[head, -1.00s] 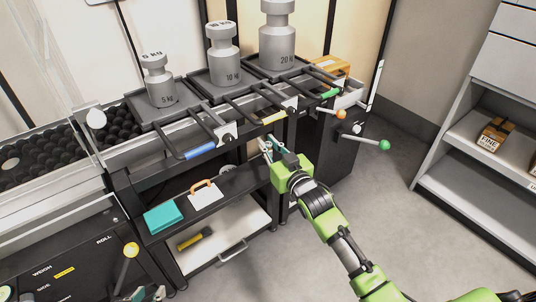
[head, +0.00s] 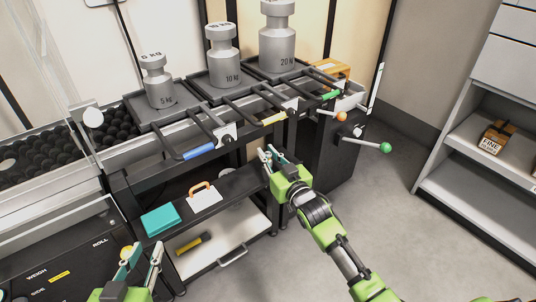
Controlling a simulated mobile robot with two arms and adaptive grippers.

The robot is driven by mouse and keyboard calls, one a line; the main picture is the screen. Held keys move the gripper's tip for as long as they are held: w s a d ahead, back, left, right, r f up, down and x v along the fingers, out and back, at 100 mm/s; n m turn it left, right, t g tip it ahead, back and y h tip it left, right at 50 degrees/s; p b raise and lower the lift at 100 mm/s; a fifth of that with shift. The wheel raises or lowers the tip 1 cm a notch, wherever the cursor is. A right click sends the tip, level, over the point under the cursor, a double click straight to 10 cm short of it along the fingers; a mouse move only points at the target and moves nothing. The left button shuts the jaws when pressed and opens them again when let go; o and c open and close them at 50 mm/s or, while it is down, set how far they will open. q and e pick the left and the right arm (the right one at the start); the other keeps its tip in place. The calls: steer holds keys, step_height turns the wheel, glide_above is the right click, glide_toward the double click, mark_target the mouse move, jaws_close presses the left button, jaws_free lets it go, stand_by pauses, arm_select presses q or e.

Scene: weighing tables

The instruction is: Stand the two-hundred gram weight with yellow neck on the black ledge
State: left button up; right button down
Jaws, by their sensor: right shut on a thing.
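My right gripper (head: 270,157) is at the right end of the black ledge (head: 238,184), just in front of the rack. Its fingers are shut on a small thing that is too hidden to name. I cannot make out a yellow neck there or anywhere else. The black ledge runs below the large weights. My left gripper (head: 142,260) is at the lower left with its fingers apart and nothing between them. It is in front of the ledge's left end, clear of it.
Large 5 kg (head: 158,88), 10 kg (head: 224,65) and 20 kg (head: 278,45) weights stand above. A green-knobbed lever (head: 384,147) sticks out at right. The floor there is free.

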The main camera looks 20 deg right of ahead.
steer(key=c, duration=2)
jaws_free()
steer(key=shift+f, duration=0.1)
arm_select(q)
steer(key=shift+r, duration=0.1)
arm_select(e)
steer(key=shift+o, duration=0.2)
